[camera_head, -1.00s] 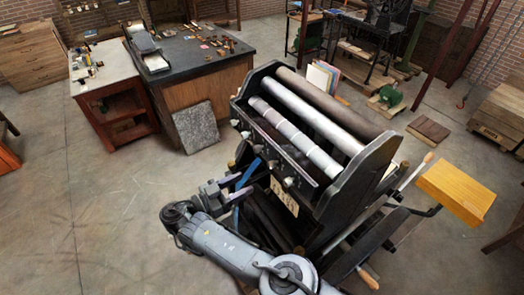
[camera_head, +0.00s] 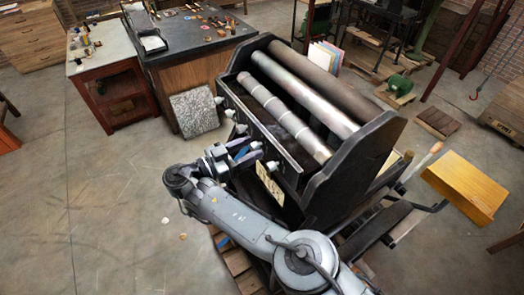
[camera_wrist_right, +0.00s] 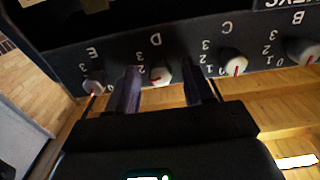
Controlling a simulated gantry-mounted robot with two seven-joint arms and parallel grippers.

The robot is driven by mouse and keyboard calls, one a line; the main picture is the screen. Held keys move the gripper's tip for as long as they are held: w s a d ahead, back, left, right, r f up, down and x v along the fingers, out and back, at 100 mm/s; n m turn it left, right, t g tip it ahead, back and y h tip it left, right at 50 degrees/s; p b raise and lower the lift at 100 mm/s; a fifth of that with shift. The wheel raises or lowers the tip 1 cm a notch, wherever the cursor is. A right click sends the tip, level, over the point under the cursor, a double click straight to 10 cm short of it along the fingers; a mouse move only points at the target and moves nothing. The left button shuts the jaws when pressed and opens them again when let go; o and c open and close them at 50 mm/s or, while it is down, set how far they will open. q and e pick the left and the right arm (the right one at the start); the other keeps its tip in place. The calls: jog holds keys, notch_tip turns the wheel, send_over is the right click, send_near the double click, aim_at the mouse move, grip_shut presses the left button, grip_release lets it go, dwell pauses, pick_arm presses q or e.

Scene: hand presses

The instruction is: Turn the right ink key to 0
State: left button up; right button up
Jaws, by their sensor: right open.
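The press (camera_head: 340,170) carries a row of pale ink keys along its front rail. In the right wrist view the rail is upside down, with ink key E (camera_wrist_right: 94,87) on the left, then key D (camera_wrist_right: 161,75), key C (camera_wrist_right: 235,67) and key B (camera_wrist_right: 303,53). Each has a red mark and small numbers beside it. My right gripper (camera_head: 253,151) is at the rail near the closest keys in the head view. In the wrist view its open fingers (camera_wrist_right: 162,90) stand either side of key D, with gaps visible; contact is not clear. My left gripper is not in view.
The press rollers (camera_head: 300,95) lie behind the key rail. A dark-topped bench (camera_head: 190,45) and a small side table (camera_head: 95,50) stand at the back left. The floor to the left is clear.

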jog(key=shift+w+d, duration=0.1)
jog(key=shift+d, duration=0.1)
grip_shut()
dwell(0.3)
jog(key=shift+n, duration=0.3)
jog(key=shift+n+p, duration=0.45)
jog(key=shift+n, duration=7.25)
grip_release()
